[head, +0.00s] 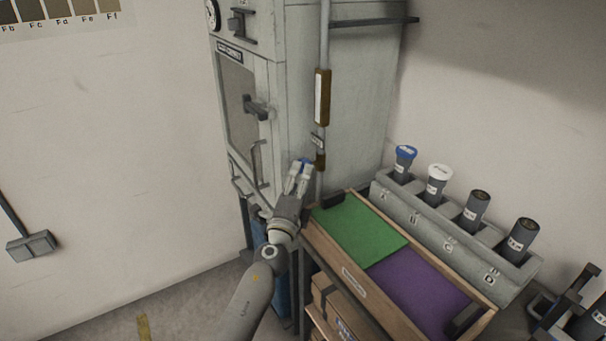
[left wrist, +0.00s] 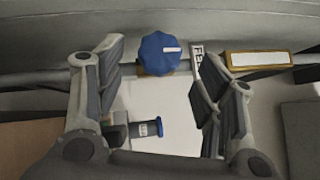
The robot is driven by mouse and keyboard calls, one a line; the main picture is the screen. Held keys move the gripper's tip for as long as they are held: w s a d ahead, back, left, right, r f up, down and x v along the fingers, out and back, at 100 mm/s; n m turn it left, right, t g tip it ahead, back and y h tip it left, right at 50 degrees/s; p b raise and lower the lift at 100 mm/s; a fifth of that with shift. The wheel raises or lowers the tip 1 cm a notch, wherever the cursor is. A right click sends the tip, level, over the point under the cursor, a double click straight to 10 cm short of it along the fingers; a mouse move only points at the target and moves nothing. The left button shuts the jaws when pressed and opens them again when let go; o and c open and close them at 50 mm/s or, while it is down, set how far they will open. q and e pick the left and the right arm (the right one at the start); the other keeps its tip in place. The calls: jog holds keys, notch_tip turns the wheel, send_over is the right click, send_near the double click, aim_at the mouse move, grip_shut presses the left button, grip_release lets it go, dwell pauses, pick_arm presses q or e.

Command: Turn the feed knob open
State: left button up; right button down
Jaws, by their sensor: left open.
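The feed knob (left wrist: 160,53) is a blue, lobed knob with a white mark, mounted on a pipe in the left wrist view. A partly hidden label (left wrist: 196,62) is beside it. In the head view only a bit of blue shows at my fingertips. My left gripper (head: 300,172) is open in front of the pipe on the cabinet's right side. In the left wrist view my left gripper (left wrist: 157,82) has its fingers spread to either side of the knob, with a gap on both sides. My right gripper is not in view.
The grey cabinet (head: 360,110) stands behind the pipe (head: 323,45), which carries a brass-framed gauge (head: 322,97). A wooden tray (head: 345,262) with green and purple panels lies right of my arm. Behind it is a grey rack (head: 430,222) of several canisters.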

aim_at(302, 167)
pick_arm(q)
jog(key=shift+b+x, duration=0.55)
jog(key=shift+x, duration=1.4)
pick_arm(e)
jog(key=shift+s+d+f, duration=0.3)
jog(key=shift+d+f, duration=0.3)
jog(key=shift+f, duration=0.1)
pick_arm(q)
jog(key=c, duration=1)
jog(key=shift+r+p, duration=0.1)
jog(key=shift+p, duration=0.55)
jog(key=n+g+p, duration=0.1)
jog(key=p, duration=0.4)
jog(key=n+g+p, duration=0.1)
jog(key=n+p, duration=0.1)
jog(key=p, duration=0.4)
jog(key=n+g+p, duration=0.1)
jog(key=g+p, duration=0.1)
jog(key=p, duration=0.4)
jog(key=shift+a+r+y, duration=0.1)
jog(key=shift+r+y, duration=0.3)
jog(key=shift+f+n+g+p, duration=0.25)
jog(key=shift+n+g+p, duration=0.2)
jog(key=shift+p, duration=0.7)
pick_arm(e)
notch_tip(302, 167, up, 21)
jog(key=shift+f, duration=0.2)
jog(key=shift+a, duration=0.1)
